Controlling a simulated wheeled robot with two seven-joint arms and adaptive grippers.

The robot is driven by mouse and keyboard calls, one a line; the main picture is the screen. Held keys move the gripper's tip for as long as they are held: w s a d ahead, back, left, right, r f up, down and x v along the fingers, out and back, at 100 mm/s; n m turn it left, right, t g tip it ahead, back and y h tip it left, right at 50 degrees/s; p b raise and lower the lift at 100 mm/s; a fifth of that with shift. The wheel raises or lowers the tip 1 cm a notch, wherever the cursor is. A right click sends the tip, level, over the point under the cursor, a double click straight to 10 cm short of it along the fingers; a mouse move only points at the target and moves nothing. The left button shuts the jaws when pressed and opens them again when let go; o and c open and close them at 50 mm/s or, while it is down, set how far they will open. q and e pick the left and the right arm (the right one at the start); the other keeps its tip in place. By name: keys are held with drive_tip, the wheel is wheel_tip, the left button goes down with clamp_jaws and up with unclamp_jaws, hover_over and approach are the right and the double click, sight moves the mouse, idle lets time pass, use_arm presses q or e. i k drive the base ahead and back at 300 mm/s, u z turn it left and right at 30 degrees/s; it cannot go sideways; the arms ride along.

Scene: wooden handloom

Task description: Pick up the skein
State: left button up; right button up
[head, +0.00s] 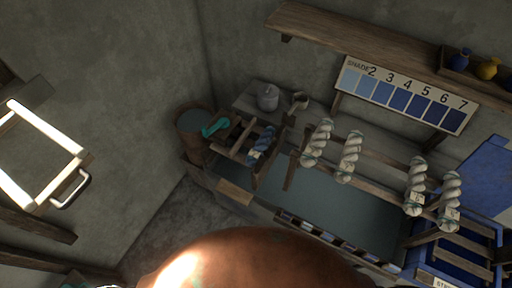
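Several pale twisted skeins hang on wooden rails above a grey-blue trough: one at the left (317,143), one beside it (349,157), and two farther right (416,186) (450,201). A single blue twisted skein (262,143) lies on a small wooden rack (238,150) at the trough's left end. The picture does not tell which skein is meant. Neither of my grippers can be made out in the head view, and no skein is seen held.
A wooden bucket (190,124) and a teal-handled object (215,127) stand left of the rack. A grey lidded pot (268,97) sits behind. A numbered shade board (403,95) hangs under a shelf (370,43). A blue bin (485,175) is at right. A rounded copper-brown surface hides the bottom middle.

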sight(261, 145)
drive_tip(key=u, duration=0.65)
drive_tip(key=k, duration=1.4)
drive_tip(key=u, duration=0.05)
